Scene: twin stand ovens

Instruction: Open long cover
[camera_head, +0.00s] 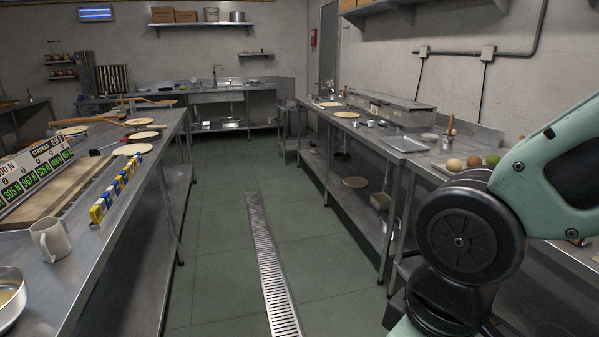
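A long, low metal unit (388,107) with a flat top stands at the back of the right counter, against the wall. Its top looks closed, but it is too small to tell a cover from the body. I cannot be sure that it is the long cover. My arm fills the right edge of the view, in front of the near part of the right counter. My gripper is out of view.
The right counter (355,127) also holds a metal tray (404,145) and round fruits. The left counter (150,155) holds a white mug (50,240), a scoreboard (38,170) and flatbreads. The green aisle floor (217,240) with a drain grate (266,262) is clear.

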